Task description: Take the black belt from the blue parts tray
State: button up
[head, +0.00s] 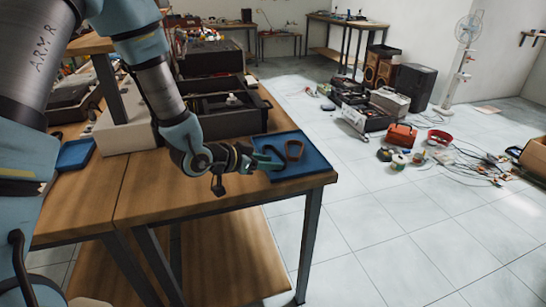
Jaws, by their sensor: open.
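The blue parts tray (312,163) lies at the near right corner of the wooden workbench. A small dark, brownish loop (294,150) lies in it; it looks like the belt, though its colour reads more brown than black here. My gripper (277,158) reaches in from the left, low over the left part of the tray. Its teal fingers are spread apart with nothing between them, and their tips point right, just short of the loop. I cannot tell how high the fingers are above the tray floor.
Black open bins (228,118) stand behind the tray on the bench. Another blue tray (75,154) lies at the left. The bench's front edge (230,208) is close below my gripper. A red bag (401,135), cables and boxes clutter the floor at right; the near floor is clear.

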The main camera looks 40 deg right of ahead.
jog(key=shift+f+p+x, duration=0.2)
jog(key=shift+p+x, duration=0.65)
jog(key=shift+x, duration=1.6)
jog(key=shift+w+a, duration=0.1)
jog(key=shift+a, duration=0.05)
grip_shut()
